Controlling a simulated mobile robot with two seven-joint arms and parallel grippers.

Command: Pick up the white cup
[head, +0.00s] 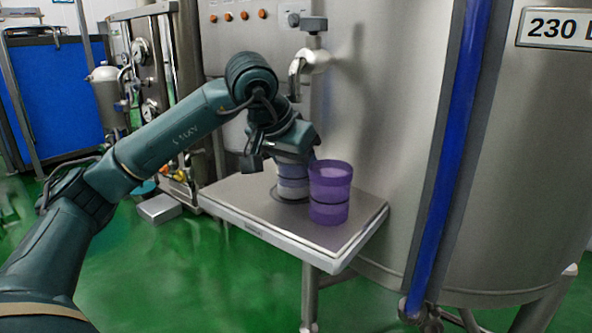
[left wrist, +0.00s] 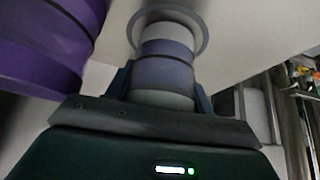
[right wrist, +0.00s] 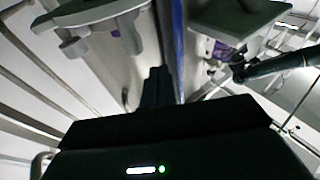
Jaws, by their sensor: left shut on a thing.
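The metal table (head: 250,200) stands against a large steel tank (head: 400,120). A tap (head: 308,62) hangs above the cups. The purple cup also shows close to the left gripper in the left wrist view (left wrist: 45,45). A blue vertical pipe (head: 450,160) runs down the tank.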

